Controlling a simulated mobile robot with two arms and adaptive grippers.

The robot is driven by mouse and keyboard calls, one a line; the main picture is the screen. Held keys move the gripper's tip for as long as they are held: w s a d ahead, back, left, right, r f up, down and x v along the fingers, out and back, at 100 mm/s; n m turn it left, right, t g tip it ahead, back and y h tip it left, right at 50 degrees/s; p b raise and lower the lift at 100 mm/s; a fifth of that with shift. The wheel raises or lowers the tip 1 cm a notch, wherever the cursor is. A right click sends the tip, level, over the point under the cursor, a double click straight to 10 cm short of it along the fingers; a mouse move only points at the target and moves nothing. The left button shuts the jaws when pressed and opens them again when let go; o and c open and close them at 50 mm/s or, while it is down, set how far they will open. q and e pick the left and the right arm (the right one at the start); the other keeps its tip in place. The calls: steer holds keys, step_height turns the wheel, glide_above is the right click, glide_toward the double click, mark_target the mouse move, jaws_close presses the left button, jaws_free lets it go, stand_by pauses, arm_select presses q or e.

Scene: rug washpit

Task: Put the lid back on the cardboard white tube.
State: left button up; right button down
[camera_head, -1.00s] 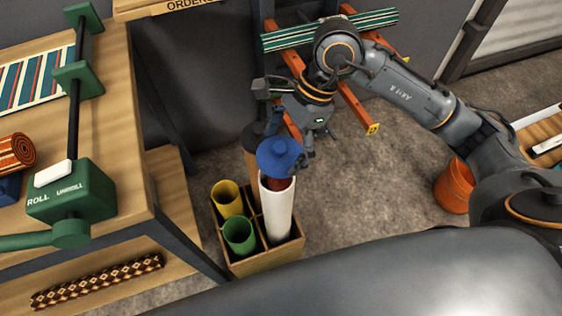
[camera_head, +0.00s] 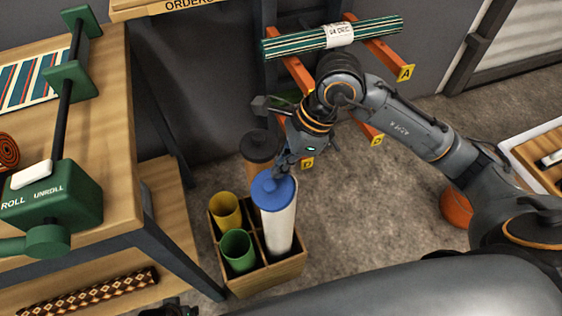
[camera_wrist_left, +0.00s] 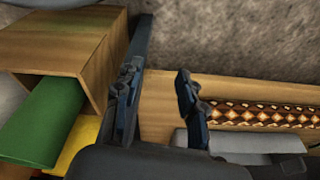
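The white cardboard tube (camera_head: 279,228) stands nearly upright in a right-hand compartment of the wooden crate (camera_head: 265,280). The blue lid (camera_head: 271,188) sits over its top end and hides the opening; I cannot tell whether it is fully seated. My right gripper (camera_head: 283,168) is at the lid's far edge and looks shut on it, though its fingertips are partly hidden. My left gripper (camera_wrist_left: 157,92) is open and empty in the left wrist view, its fingers apart above the bench's lower shelf, beside the crate.
A yellow tube (camera_head: 226,211), a green tube (camera_head: 238,250) and a brown tube with a dark lid (camera_head: 259,150) stand in the crate. The workbench (camera_head: 110,130) is at the left. An orange rack (camera_head: 360,118) stands behind. A patterned roll (camera_head: 90,292) lies on the lower shelf.

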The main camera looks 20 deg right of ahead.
mark_target(282, 180)
steer(key=shift+f+b, duration=0.45)
steer(key=shift+f, duration=0.35)
steer(key=shift+s+f+b, duration=0.1)
steer(key=shift+f+b, duration=0.3)
steer(key=shift+f, duration=0.3)
steer(key=shift+f+b, duration=0.15)
steer(key=shift+b, duration=0.35)
arm_select(q)
step_height(282, 180, up, 10)
steer(key=w, duration=0.1)
steer(key=shift+r+t, duration=0.2)
steer(key=shift+t, duration=0.1)
arm_select(e)
steer(key=shift+s+f, duration=0.1)
steer(key=shift+f, duration=0.1)
steer(key=shift+d+f, duration=0.1)
steer(key=shift+d, duration=0.1)
steer(key=shift+d, duration=0.1)
arm_select(q)
steer(key=shift+r+b, duration=0.3)
steer(key=shift+r, duration=0.15)
arm_select(e)
steer(key=shift+w, duration=0.25)
